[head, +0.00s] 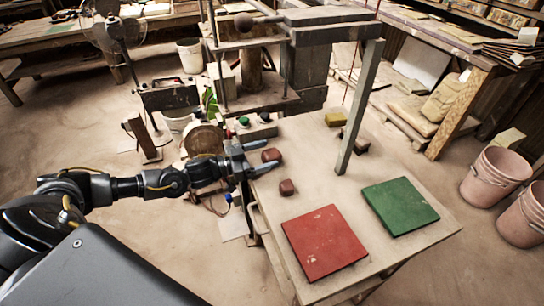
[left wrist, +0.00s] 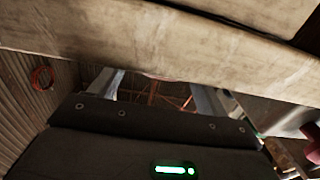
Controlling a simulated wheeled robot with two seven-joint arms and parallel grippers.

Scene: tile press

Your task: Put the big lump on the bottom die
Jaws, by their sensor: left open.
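Two reddish-brown lumps lie near the left edge of the pale table. The farther lump (head: 271,155) looks the larger; the nearer, smaller lump (head: 287,187) sits apart from it. My left gripper (head: 268,157) reaches in from the left, open, with its fingertips on either side of the larger lump; I cannot tell if they touch it. In the left wrist view my open fingers (left wrist: 155,90) point toward the pale table edge, and the lump is not clear there. The press (head: 325,35) stands behind; I cannot make out its bottom die. My right gripper is not in view.
A red tile (head: 324,242) and a green tile (head: 401,205) lie at the table's front. A yellow block (head: 335,119) and a slanting post (head: 359,108) stand farther back. A green button (head: 244,120) is near the left edge. Pink buckets (head: 496,177) stand at right.

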